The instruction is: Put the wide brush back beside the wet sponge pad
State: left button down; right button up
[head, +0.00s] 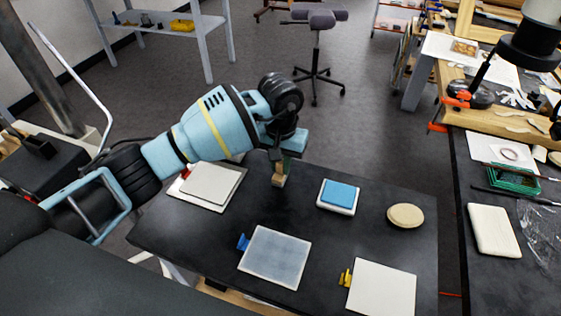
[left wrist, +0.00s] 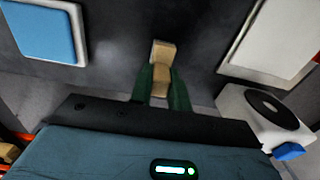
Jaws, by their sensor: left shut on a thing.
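My left gripper (head: 281,163) is shut on the wide brush (head: 279,178), a small tan, wooden-looking block below the fingers. The left wrist view shows the brush (left wrist: 162,54) between the green fingers of the left gripper (left wrist: 163,84). It hangs over the dark table; any gap beneath it is hard to judge. The wet sponge pad (head: 341,193) is blue and lies on a white tray (head: 335,210), to the right of the brush and apart from it. The pad also shows at the upper left of the left wrist view (left wrist: 38,30). My right gripper is not in view.
White boards (head: 212,184) lie at the table's left. A grey-blue panel (head: 275,257) with a blue clip and a white panel (head: 382,288) with a yellow clip lie nearer. A round tan disc (head: 405,215) lies right. Bare table (head: 285,208) separates brush and tray.

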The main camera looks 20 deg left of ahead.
pick_arm(q)
jog(key=shift+f, duration=0.25)
jog(key=c, duration=1.3)
grip_release()
jog(key=shift+r, duration=0.1)
notch_tip(320, 180, up, 12)
jog(key=shift+r, duration=0.2)
